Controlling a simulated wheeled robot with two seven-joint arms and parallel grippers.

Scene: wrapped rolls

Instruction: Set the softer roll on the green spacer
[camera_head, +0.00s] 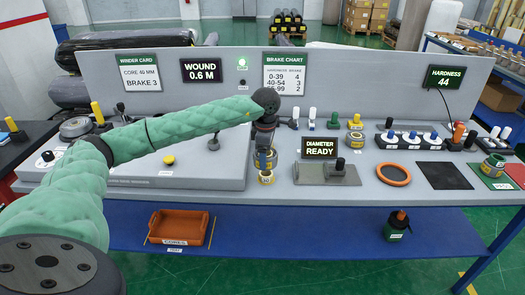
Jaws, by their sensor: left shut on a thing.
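My left gripper (265,138) points down over the front middle of the bench and is shut on a dark roll with a yellowish band (265,160). A small yellow-labelled piece (266,177) shows directly below it; I cannot tell whether they touch. Another banded roll (354,141) stands farther back to the right. Small green pieces (334,121) stand at the back; which green thing is the spacer is unclear. My right gripper is not in view.
A display reading DIAMETER READY (320,148) stands behind a grey fixture (326,174). An orange ring (393,175) and black mat (444,176) lie right of it. A hardness tester display (444,77) reads 44. An orange tray (178,228) sits on the blue lower shelf.

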